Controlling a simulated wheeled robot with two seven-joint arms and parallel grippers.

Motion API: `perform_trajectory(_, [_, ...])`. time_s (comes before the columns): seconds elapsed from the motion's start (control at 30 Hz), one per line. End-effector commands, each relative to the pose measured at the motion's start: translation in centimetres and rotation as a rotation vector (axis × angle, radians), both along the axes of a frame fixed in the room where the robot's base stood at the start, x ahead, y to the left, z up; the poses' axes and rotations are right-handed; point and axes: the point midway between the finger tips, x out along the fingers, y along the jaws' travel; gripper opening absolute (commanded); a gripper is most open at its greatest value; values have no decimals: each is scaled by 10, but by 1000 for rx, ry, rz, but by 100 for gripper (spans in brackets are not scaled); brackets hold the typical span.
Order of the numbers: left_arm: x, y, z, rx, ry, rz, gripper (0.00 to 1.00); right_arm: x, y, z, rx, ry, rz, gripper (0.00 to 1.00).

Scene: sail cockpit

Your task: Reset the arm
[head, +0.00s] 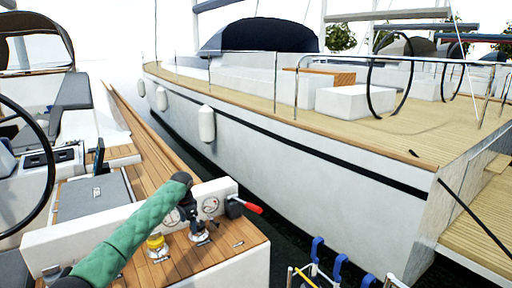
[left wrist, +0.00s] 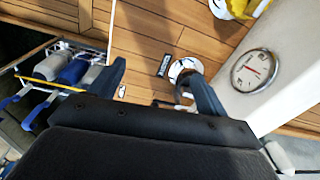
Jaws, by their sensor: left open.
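My left arm (head: 125,235), in a green quilted sleeve, comes in from the lower left of the head view and bends down at a black joint. My left gripper (head: 199,232) hangs small and dark there, above the wooden deck beside the white instrument panel. The left wrist view shows its two dark fingers (left wrist: 160,85) spread apart with nothing held between them. A round metal deck fitting (left wrist: 185,72) shows beyond the right finger and is partly hidden by it. My right gripper is in neither view.
A round dial (left wrist: 250,70) sits on the white panel, near a red-handled lever (head: 245,206). A yellow-topped fitting (head: 157,246) stands on the deck. A wire rack (left wrist: 70,72) holds blue and white rolls. A steering wheel (head: 49,158) is left; another boat (head: 300,160) lies alongside.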

Motion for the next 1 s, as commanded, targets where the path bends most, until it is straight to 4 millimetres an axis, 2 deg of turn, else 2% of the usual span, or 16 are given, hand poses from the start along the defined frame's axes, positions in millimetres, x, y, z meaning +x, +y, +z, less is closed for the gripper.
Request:
perform_trajectory(0.13, [18, -1, 9, 13, -108, 81, 76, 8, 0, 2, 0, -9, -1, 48])
perform_trajectory(0.27, [36, -6, 31, 18, -238, 143, 76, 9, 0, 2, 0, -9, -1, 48])
perform_trajectory(0.5, [61, -20, 87, -15, -456, 216, 76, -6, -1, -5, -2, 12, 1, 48])
perform_trajectory(0.63, [70, -35, 119, -55, -587, 251, 76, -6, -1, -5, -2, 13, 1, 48])
perform_trajectory(0.8, [65, -55, 120, -111, -699, 290, 76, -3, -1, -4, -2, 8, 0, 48])
perform_trajectory(1.0, [47, -71, 93, -164, -761, 324, 76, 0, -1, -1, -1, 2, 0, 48])
